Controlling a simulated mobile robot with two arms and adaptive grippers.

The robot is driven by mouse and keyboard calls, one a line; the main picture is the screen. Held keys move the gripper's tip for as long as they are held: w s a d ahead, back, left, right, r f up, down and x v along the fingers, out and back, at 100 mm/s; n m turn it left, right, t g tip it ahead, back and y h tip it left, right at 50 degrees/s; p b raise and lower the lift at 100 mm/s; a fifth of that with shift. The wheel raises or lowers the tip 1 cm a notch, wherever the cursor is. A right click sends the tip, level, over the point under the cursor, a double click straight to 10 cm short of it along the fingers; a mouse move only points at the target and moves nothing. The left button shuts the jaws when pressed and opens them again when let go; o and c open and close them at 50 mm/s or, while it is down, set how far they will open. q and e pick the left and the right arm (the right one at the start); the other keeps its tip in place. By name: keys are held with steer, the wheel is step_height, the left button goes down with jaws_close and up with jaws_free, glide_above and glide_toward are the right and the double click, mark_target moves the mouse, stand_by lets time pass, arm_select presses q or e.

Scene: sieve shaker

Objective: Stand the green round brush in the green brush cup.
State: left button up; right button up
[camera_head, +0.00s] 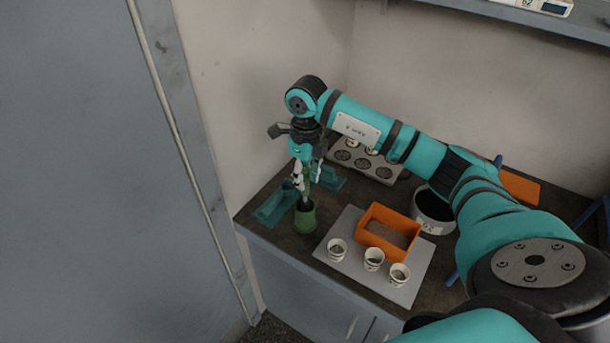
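The green brush cup (305,219) stands on the dark counter near its left front edge. My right gripper (307,183) is directly above the cup, pointing down. It appears shut on the green round brush (313,174), whose green handle shows between the fingers. The brush is about upright, and its lower end is at the cup's mouth. The cup's rim and the fingers hide how deep it reaches. My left gripper is not in view.
A teal holder (271,207) lies close left of the cup. To the right are a grey mat (343,223) with several small white cups (337,249) and an orange tray (372,241). Behind are a grey rack with round holes (390,166) and a white-walled round container (433,224).

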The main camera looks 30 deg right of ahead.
steer(key=o, duration=0.4)
step_height(320, 180, up, 12)
steer(key=shift+d, duration=0.15)
stand_by(0.3)
stand_by(0.8)
